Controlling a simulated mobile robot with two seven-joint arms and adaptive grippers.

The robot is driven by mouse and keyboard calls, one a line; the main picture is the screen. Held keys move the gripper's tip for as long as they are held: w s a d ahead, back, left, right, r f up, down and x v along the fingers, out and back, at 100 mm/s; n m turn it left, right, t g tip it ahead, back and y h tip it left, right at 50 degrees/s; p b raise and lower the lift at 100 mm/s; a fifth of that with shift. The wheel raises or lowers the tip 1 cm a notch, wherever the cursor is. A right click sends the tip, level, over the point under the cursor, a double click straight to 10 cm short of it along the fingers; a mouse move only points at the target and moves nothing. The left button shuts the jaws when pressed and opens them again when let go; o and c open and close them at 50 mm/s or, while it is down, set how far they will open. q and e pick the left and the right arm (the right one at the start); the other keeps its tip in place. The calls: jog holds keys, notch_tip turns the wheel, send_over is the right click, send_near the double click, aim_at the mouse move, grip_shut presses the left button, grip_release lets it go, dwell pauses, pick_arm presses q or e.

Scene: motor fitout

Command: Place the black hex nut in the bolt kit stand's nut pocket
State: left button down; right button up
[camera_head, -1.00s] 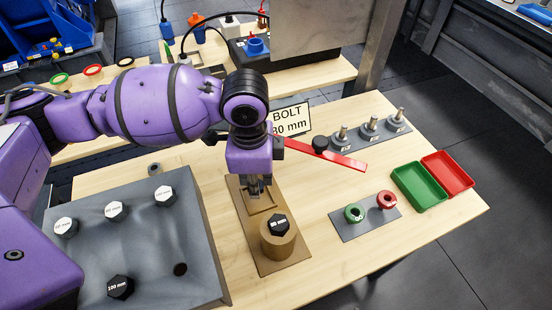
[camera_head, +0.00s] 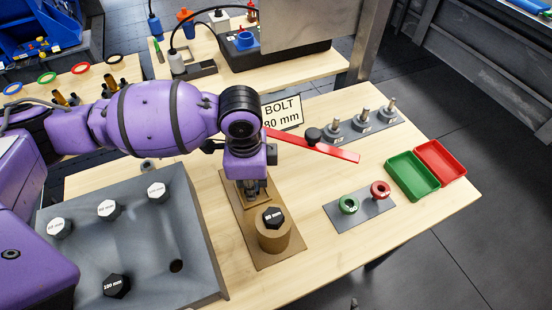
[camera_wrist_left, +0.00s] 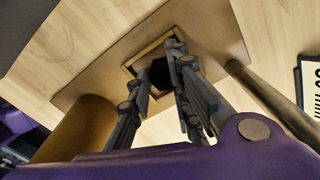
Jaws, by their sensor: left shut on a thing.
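The brown bolt kit stand (camera_head: 276,257) lies on the wooden table. It has an upright cylinder (camera_head: 274,237) with a black bolt head (camera_head: 273,217) on top and a square, raised-rim nut pocket (camera_wrist_left: 137,67) behind it. My left gripper (camera_head: 253,194) points down at the pocket. In the left wrist view its fingers (camera_wrist_left: 163,68) are shut on the black hex nut (camera_wrist_left: 160,73), which appears within the pocket's outline. I cannot tell whether the nut touches the pocket floor. The fingers hide part of the nut and rim. My right gripper is not in view.
A red bar (camera_head: 315,147) lies behind the stand near a "BOLT 80 mm" sign (camera_head: 282,112). Right are a grey plate (camera_head: 362,215) with green and red rings, a green tray (camera_head: 412,176) and a red tray (camera_head: 441,163).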

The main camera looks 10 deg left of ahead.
pick_arm(q)
jog(key=c, duration=1.6)
grip_release()
jog(key=shift+s+f, duration=0.15)
jog(key=shift+f, duration=0.15)
jog(key=shift+r, duration=0.1)
jog(key=shift+r, duration=0.4)
notch_tip(320, 180, up, 12)
jog(key=shift+r+p, duration=0.25)
jog(key=shift+p, duration=0.35)
